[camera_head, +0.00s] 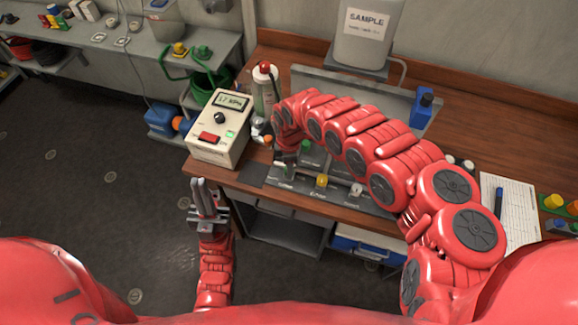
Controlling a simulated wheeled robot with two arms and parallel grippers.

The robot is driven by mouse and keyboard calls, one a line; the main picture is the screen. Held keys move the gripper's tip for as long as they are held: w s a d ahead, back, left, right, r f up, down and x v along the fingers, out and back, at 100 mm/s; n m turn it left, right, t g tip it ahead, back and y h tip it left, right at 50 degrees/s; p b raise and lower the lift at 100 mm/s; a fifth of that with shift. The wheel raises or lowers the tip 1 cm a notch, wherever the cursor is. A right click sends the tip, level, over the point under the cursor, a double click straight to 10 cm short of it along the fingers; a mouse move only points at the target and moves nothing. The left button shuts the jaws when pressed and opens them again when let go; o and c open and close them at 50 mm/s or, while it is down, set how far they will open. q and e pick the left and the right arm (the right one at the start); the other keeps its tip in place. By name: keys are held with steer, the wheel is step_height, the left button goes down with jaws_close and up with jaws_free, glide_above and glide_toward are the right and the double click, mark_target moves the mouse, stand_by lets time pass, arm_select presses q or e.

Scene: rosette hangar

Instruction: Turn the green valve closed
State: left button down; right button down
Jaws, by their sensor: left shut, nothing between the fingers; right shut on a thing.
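A grey valve panel (337,199) lies at the front of the wooden bench. It carries a yellow valve (321,181) and a white valve (356,189) along its front. My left gripper (203,188) is shut and empty, pointing up in front of the bench's left edge.
A meter box (218,138) stands left of the panel, beside a red-capped bottle (264,90). A SAMPLE container (366,35) stands behind. A clipboard sheet (518,212) lies on the right. Open floor (90,200) is on the left.

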steer(key=m, duration=0.5)
steer(key=shift+d+m+b, duration=0.1)
steer(key=shift+m+b, duration=0.3)
steer(key=m+b, duration=0.1)
steer(key=m, duration=0.3)
steer(key=shift+w+m, duration=0.1)
steer(key=shift+m, duration=0.2)
steer(key=shift+m+b, duration=0.35)
steer(key=shift+m, duration=0.45)
steer(key=m+b, duration=0.1)
steer(key=m, duration=0.1)
steer(key=shift+m, duration=0.3)
steer(key=shift+m+b, duration=1.05)
steer(key=shift+m, duration=0.25)
steer(key=shift+c, duration=2.2)
jaws_free()
steer(key=shift+r, duration=0.1)
